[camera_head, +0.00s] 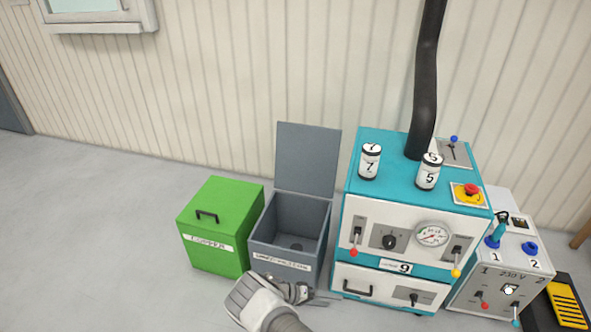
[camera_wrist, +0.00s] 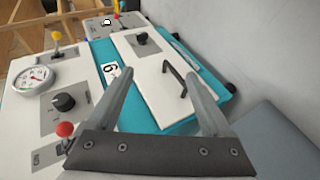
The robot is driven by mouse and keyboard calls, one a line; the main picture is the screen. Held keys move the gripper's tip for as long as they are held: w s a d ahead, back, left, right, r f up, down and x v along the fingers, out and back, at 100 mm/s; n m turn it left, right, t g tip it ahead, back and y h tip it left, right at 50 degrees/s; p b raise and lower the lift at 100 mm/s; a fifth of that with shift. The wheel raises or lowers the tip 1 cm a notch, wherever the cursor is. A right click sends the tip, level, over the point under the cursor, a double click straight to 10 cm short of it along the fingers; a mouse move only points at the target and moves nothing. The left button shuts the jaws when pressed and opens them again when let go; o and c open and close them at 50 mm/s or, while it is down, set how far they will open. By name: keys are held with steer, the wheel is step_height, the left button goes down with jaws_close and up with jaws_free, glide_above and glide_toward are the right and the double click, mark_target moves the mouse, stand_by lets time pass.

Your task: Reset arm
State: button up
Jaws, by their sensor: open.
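My gripper (camera_head: 316,298) is low in the head view, in front of the open grey bin and left of the teal and white machine. In the wrist view my gripper (camera_wrist: 160,95) has its two fingers spread apart with nothing between them. Beyond the fingers is the machine's white drawer front with a black handle (camera_wrist: 174,78). The handle appears between the fingers, but I cannot tell how far away it is.
The open grey bin (camera_head: 262,252) stands beside the closed green box (camera_head: 215,257) marked COPPER. The machine (camera_head: 356,215) carries two numbered canisters and a black pipe (camera_head: 426,80). A grey 230 V unit (camera_head: 470,296) stands right. Floor at left is clear.

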step_height(320, 180, up, 36)
steer(key=w+m+g+y, duration=0.2)
steer(key=w+y, duration=0.1)
steer(key=y, duration=0.4)
steer(key=s+d+r+t+y, duration=0.1)
steer(key=s+d+r+y, duration=0.1)
steer(key=s+r, duration=0.55)
steer(key=s+d+r+t+y, duration=0.15)
steer(key=s+r, duration=0.25)
steer(key=r, duration=0.6)
steer(key=s+r+n+t+y+p, duration=0.1)
steer(key=s+r+n+t, duration=0.15)
steer(key=s, duration=0.55)
steer(key=s+r+n+t+y, duration=0.1)
steer(key=s+r, duration=0.3)
steer(key=s, duration=0.4)
step_height(320, 180, up, 23)
steer(key=p, duration=2.3)
steer(key=shift+d+r+p, duration=0.15)
steer(key=shift+d+p, duration=0.1)
steer(key=shift+p, duration=0.1)
steer(key=shift+m, duration=0.25)
